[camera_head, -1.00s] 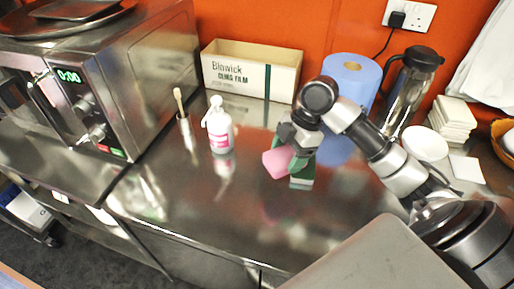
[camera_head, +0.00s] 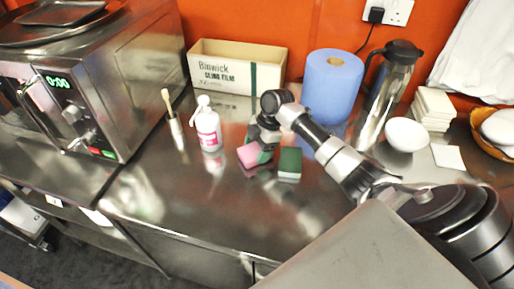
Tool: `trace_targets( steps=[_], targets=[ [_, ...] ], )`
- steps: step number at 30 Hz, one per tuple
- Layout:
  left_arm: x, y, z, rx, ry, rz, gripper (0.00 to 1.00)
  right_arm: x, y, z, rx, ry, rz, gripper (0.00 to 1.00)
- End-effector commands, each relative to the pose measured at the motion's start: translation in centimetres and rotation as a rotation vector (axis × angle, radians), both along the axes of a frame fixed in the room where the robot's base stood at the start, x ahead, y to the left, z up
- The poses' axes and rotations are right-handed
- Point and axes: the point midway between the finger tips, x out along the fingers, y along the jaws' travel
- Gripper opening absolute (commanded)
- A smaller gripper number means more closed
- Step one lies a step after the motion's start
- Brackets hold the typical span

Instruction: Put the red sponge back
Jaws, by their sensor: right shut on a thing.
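The red sponge (camera_head: 249,155), pinkish in this light, is in my right gripper (camera_head: 263,148), which is shut on it. It is low over the steel counter, left of a second sponge (camera_head: 290,160) with a dark green top and a pale lower part. That green sponge rests on the counter, with a small gap between it and the gripper. I cannot tell whether the red sponge touches the counter. The gripper partly hides its right side. My left gripper is not in view.
A pink-labelled bottle (camera_head: 208,130) and a brush in a holder (camera_head: 176,130) stand to the left. A cling film box (camera_head: 235,76), a blue roll (camera_head: 332,88) and a glass jug (camera_head: 385,95) stand behind. The counter's front middle is clear.

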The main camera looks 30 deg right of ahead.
Motion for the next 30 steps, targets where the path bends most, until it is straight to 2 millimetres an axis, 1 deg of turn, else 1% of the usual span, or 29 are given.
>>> trace_targets(
  steps=[3, 10, 11, 15, 16, 23, 26, 29, 30],
  targets=[
    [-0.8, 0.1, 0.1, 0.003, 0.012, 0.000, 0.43, 0.0, 0.0, -0.5, 0.001, -0.002, 0.000, 0.49],
    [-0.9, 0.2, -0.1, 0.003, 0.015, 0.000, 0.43, 0.0, 0.0, -0.7, 0.000, -0.001, 0.000, 0.49],
    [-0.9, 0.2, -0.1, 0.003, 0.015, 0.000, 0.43, 0.0, 0.0, -0.7, 0.000, -0.001, 0.000, 0.69],
    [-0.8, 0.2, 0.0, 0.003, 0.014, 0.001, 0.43, 0.0, 0.0, -0.6, 0.000, -0.002, -0.001, 0.91],
    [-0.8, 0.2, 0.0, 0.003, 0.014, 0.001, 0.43, 0.0, 0.0, -0.6, 0.000, -0.002, -0.001, 0.93],
    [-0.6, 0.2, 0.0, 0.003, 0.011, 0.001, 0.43, 0.0, 0.0, -0.6, 0.000, -0.002, -0.001, 0.93],
    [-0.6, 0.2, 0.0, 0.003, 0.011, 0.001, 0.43, 0.0, -0.1, -0.2, -0.001, -0.003, 0.000, 0.93],
    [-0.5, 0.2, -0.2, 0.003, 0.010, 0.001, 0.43, 0.0, -0.7, 0.8, -0.003, -0.004, -0.001, 0.93],
    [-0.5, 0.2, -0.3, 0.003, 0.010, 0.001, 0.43, 0.0, -0.9, 1.5, -0.002, -0.006, -0.001, 0.93]
  ],
)
